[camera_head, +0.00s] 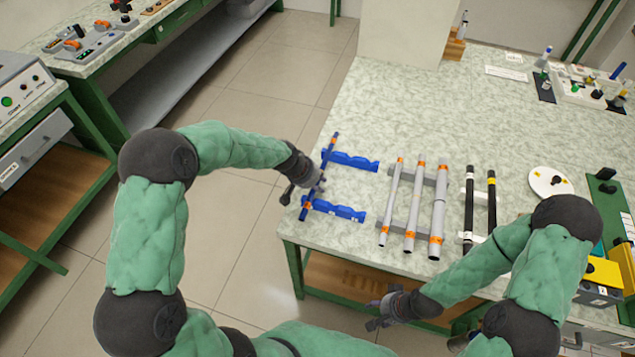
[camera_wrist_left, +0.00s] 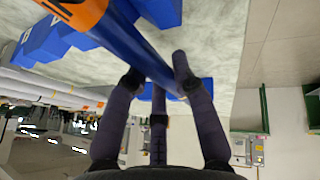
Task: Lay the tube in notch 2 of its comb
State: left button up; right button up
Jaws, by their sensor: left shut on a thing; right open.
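A blue tube (camera_head: 332,146) with orange bands lies across the left ends of the blue comb's two bars, the far bar (camera_head: 352,161) and the near bar (camera_head: 340,211). My left gripper (camera_head: 318,182) is shut on the tube around its middle, at the comb's left side. In the left wrist view, the tube (camera_wrist_left: 135,50) runs diagonally between the fingers of my left gripper (camera_wrist_left: 158,82), with blue comb parts (camera_wrist_left: 45,42) behind it. I cannot tell whether the tube touches the comb or hangs just above it. My right gripper (camera_head: 383,312) is open and empty, off the table's front edge.
Grey tubes (camera_head: 413,205) with orange bands lie on a grey comb to the right. Black rods (camera_head: 469,205) lie on a white comb beyond them. A white disc (camera_head: 550,182) and devices stand further right. The table (camera_head: 400,110) is bare behind the combs.

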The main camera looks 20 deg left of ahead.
pick_arm(q)
jog(key=shift+f+b, duration=0.4)
jog(key=shift+f, duration=0.2)
jog(key=o, duration=0.9)
jog(key=shift+o, duration=0.2)
jog(key=v, duration=1.2)
jog(key=shift+s+f, duration=0.1)
jog(key=shift+s, duration=0.05)
